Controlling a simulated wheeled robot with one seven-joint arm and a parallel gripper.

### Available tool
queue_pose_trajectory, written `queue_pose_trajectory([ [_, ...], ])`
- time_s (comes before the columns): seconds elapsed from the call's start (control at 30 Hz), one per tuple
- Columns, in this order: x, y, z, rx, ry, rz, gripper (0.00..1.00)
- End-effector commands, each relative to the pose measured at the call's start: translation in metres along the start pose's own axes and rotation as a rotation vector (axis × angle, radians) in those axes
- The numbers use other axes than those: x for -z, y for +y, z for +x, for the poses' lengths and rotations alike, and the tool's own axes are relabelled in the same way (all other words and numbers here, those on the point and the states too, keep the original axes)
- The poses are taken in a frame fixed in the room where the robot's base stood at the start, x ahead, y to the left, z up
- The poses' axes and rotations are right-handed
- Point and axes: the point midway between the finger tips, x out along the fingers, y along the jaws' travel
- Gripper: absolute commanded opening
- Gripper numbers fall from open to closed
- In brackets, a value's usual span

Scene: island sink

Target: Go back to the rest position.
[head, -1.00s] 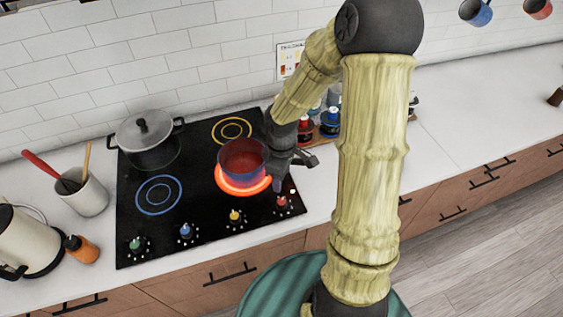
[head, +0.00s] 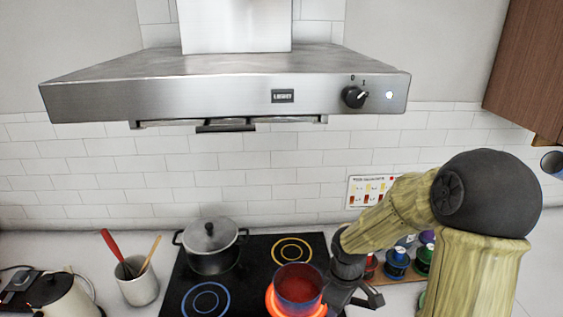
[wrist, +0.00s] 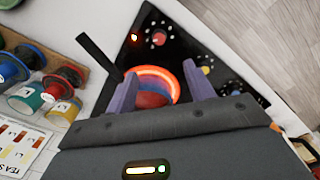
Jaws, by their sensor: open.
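My gripper (head: 352,293) is beside the right side of a small red-and-blue pot (head: 299,285) on the glowing front-right burner. In the wrist view my gripper (wrist: 160,92) has its two purple fingers spread apart, with nothing seen held between them. The pot (wrist: 152,99) and the orange burner ring (wrist: 160,72) show beyond and between the fingers. Whether the fingers touch the pot cannot be told. My arm reaches in from the right in the head view.
A grey lidded pot (head: 211,247) stands on the black cooktop (head: 250,262). A steel hood (head: 240,82) hangs above. A utensil crock (head: 138,286) and a kettle (head: 62,298) are at left. Coloured jars (head: 397,262) stand behind my arm on the right.

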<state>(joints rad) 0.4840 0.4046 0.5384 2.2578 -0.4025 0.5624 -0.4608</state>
Motion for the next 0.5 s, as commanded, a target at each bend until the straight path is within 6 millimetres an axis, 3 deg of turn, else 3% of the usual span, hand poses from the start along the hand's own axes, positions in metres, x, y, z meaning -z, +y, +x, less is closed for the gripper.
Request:
queue_pose_trajectory([
  [0.5, -0.037, -0.062, -0.050, -0.091, 0.194, 0.763, 0.53],
])
